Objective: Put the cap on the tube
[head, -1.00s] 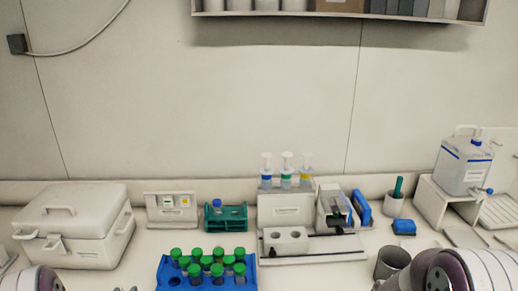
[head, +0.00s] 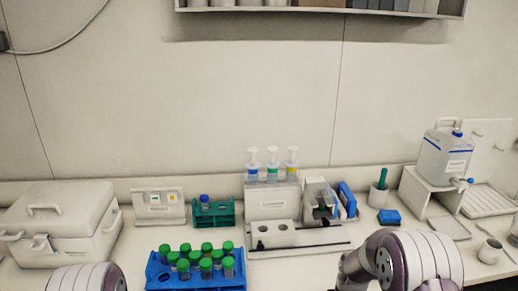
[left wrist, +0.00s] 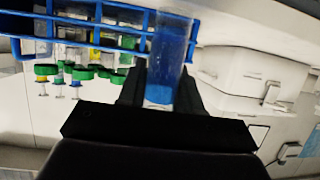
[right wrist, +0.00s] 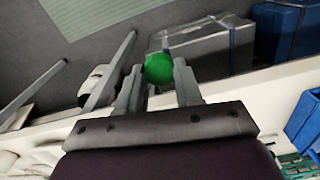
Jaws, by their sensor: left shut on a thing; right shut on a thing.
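The tube (left wrist: 172,55) with blue contents shows in the left wrist view, between the fingers of my left gripper (left wrist: 160,80), which is shut on it. The green cap (right wrist: 158,68) shows in the right wrist view at the fingertips of my right gripper (right wrist: 158,75), which is shut on it. The cap and the tube do not appear together in any view, so their distance cannot be told. In the head view only my arm links show at the bottom edge, and both gripper tips are out of sight.
A blue rack (head: 195,284) with several green-capped tubes stands at the front, left of centre. Behind it are a green rack (head: 226,220) and a white stand (head: 271,205) with pump bottles. A white case (head: 60,220) stands at left.

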